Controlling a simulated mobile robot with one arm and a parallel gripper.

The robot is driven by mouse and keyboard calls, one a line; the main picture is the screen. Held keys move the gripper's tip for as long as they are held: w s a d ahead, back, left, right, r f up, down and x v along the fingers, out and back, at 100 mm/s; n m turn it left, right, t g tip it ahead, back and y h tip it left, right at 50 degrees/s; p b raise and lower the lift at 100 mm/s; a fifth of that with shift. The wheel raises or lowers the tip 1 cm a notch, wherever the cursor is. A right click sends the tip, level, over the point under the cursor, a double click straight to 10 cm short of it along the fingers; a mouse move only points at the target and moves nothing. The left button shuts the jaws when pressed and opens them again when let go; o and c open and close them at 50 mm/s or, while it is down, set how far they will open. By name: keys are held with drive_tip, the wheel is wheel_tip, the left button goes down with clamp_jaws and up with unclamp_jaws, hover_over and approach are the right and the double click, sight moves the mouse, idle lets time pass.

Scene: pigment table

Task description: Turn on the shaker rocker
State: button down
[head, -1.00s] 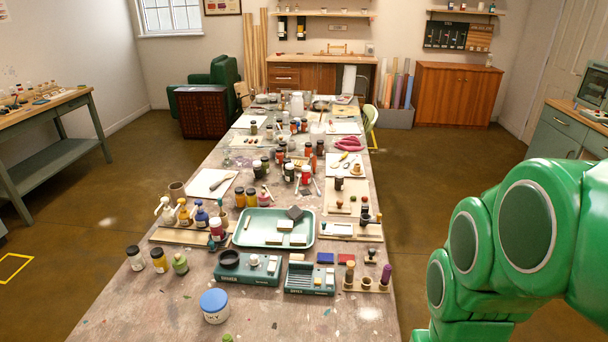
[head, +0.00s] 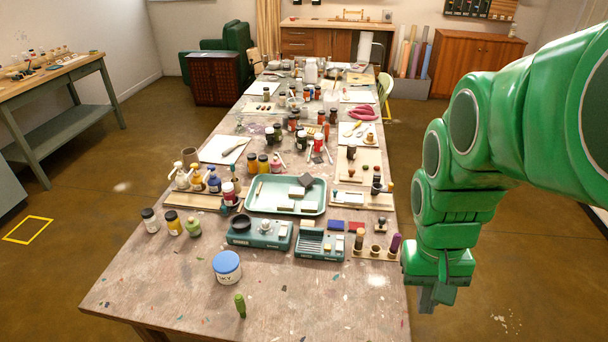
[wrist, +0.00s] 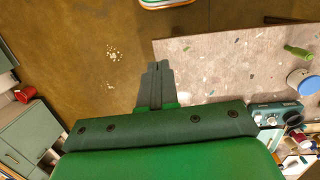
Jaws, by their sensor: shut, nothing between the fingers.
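The shaker is likely the left teal box (head: 258,232), with a round black cup on its left and a pale knob on its right. It stands on the table in front of the green tray. Its rocker is too small to make out. My gripper (head: 428,303) is shut and empty, pointing down just off the table's right edge. It is to the right of the shaker and nearer to me, well apart from it. In the wrist view my gripper (wrist: 158,66) is beside the table's corner. A teal box (wrist: 277,113) shows at the right there; I cannot tell which box.
A second teal box (head: 322,244) with slots stands right of the shaker. A wooden stand (head: 376,254) with upright tools is beside it. The table's near right part (head: 350,300) is clear.

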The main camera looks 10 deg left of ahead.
drive_tip(key=w+a+t, duration=0.1)
drive_tip(key=w+a, duration=0.3)
drive_tip(key=w, duration=0.8)
drive_tip(key=t, duration=0.4)
hover_over(285, 222)
drive_tip(key=s, duration=0.5)
wheel_tip(285, 222, down, 10)
drive_tip(key=shift+y, duration=0.4)
drive_tip(key=shift+s, duration=0.1)
drive_tip(key=shift+f, duration=0.2)
drive_tip(key=x, duration=1.3)
drive_tip(key=shift+f, duration=0.35)
drive_tip(key=shift+f, duration=0.1)
